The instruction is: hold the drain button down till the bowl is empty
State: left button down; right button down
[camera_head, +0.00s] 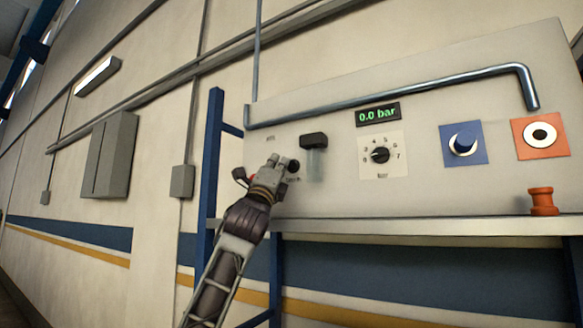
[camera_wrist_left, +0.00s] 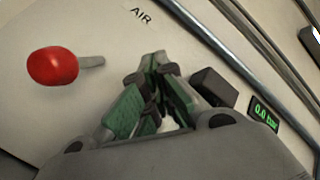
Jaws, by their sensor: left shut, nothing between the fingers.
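My left gripper (camera_head: 273,160) is up at the pale panel, just left of the clear bowl (camera_head: 316,163) under its black head (camera_head: 314,139). Its fingers are shut with nothing between them, and the green finger pads show in the left wrist view (camera_wrist_left: 153,75). The fingertips point at the panel; I cannot tell whether they touch it. The liquid level in the bowl is too small to read. The black head also shows in the left wrist view (camera_wrist_left: 213,87). My right gripper is not in view.
A red ball-ended lever (camera_wrist_left: 53,66) stands out left of the gripper, near the AIR label. The display (camera_head: 377,114) reads 0.0 bar above a numbered dial (camera_head: 380,155). A blue knob (camera_head: 464,143), a metal rail (camera_head: 400,88) and an orange post (camera_head: 542,202) are further right.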

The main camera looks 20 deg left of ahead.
pick_arm(q)
jog(key=s, duration=0.4)
jog(key=shift+s+a+b, duration=0.15)
jog(key=shift+a+b, duration=0.2)
jog(key=shift+a, duration=0.05)
dwell(0.8)
